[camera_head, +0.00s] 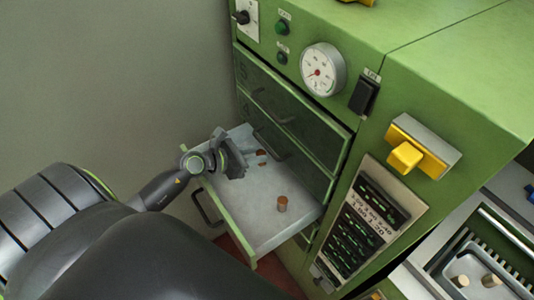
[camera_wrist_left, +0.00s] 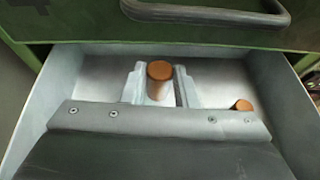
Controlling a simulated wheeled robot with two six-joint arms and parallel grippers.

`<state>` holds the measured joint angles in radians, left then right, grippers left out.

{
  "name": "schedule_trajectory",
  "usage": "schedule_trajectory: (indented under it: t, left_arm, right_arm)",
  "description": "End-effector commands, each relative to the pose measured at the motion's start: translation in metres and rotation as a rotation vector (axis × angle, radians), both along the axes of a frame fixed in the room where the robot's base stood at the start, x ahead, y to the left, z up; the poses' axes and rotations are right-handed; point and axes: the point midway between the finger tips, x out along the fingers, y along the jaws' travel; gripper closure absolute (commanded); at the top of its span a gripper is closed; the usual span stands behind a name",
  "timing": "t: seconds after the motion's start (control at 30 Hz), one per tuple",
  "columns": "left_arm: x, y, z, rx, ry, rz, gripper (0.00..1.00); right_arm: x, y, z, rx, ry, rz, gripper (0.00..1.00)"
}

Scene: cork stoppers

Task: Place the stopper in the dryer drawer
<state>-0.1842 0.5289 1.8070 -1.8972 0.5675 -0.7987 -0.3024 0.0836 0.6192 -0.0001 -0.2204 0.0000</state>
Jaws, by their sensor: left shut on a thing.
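The dryer drawer (camera_head: 240,217) is pulled out of the green cabinet, a pale tray with a green front. My left gripper (camera_head: 246,161) is inside the drawer's outline, toward its far left side. In the left wrist view its fingers (camera_wrist_left: 160,92) are shut on an upright brown cork stopper (camera_wrist_left: 158,82). In the head view small brown patches (camera_head: 261,153) show beside the fingertips; I cannot tell whether they are the held stopper. Another stopper (camera_head: 282,204) stands on the drawer floor, apart from the gripper. My right gripper is out of view.
Closed drawers (camera_head: 290,115) with handles sit directly above the open one. The cabinet face carries a gauge (camera_head: 323,70), a black switch (camera_head: 364,95) and a yellow handle (camera_head: 405,156). A metal tray (camera_head: 445,268) with more stoppers is at lower right. The drawer's near half has free floor.

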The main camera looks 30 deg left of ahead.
Motion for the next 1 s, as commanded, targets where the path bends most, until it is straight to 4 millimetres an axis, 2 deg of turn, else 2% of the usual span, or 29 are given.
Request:
schedule_trajectory:
  t: [0.43,1.0]
  left_arm:
    - [0.036,-0.019,-0.027,-0.002,0.001,0.001,0.94]
    - [0.037,-0.019,-0.038,0.0,0.001,0.0,0.94]
  right_arm:
    - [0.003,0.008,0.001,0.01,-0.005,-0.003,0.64]
    - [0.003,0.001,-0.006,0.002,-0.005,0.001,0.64]
